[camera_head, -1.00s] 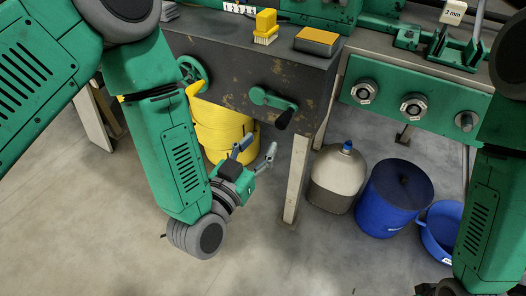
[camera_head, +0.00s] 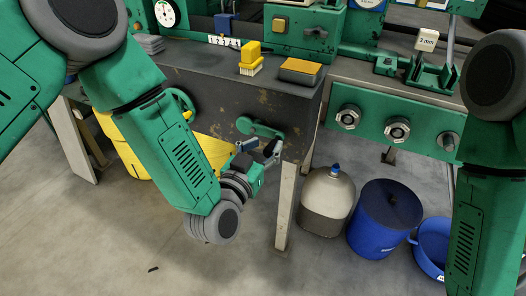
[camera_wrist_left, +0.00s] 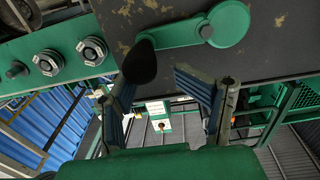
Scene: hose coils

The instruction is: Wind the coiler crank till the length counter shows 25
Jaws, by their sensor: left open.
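The crank (camera_head: 262,130) is a green arm on the front of the dark, worn bench. In the left wrist view its green arm (camera_wrist_left: 210,28) lies across the top, and its black handle (camera_wrist_left: 139,63) points toward the camera. My left gripper (camera_head: 257,154) is open just below the crank; it also shows in the left wrist view (camera_wrist_left: 172,88). The handle overlaps the left finger there, and contact cannot be told. A strip of white numbered tiles (camera_head: 225,41) sits on the bench; I cannot tell whether it is the length counter. My right gripper is out of view.
A green handwheel (camera_head: 180,101) and yellow coils (camera_head: 125,150) are left of the crank, partly behind my arm. A pale bench leg (camera_head: 286,205), a jug (camera_head: 326,205) and blue containers (camera_head: 385,215) stand right.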

